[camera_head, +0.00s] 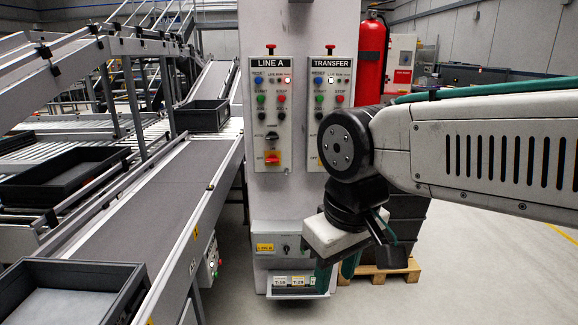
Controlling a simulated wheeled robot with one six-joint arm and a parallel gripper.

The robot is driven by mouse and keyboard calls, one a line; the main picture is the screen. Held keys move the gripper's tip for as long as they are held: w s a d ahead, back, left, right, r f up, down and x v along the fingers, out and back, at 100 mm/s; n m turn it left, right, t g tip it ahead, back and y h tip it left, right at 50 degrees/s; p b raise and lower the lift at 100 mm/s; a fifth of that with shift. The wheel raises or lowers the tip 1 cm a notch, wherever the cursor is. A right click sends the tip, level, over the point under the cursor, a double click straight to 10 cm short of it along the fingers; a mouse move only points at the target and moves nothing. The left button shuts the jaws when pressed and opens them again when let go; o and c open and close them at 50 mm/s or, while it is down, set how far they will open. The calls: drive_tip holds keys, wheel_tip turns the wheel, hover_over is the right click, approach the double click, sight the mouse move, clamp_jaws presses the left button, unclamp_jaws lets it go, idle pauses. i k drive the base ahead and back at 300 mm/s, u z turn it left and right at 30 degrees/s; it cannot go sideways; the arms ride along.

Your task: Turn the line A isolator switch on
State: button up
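The LINE A panel (270,115) is on the front of the grey column, with coloured buttons, a black rotary knob (271,137) and a red-and-yellow switch (272,158) low on it. Below, a grey box (275,268) carries a yellow label (264,247) and a small dark knob (287,248). The label is too small to read surely, and I cannot tell which switch is the isolator or its setting. My gripper (337,272) points down at the right of the grey box, its teal fingers apart and nothing seen between them. It overlaps the box's right side in view; contact is unclear.
The TRANSFER panel (331,110) is beside the LINE A panel, partly behind my arm. A conveyor (150,215) with black trays (202,116) runs along the left. A red extinguisher (371,60) hangs at the column's right. Dark crates stand on a pallet (385,272). Floor is clear at right.

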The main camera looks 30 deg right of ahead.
sight(273, 158)
drive_tip(key=z, duration=1)
drive_tip(key=i, duration=0.5)
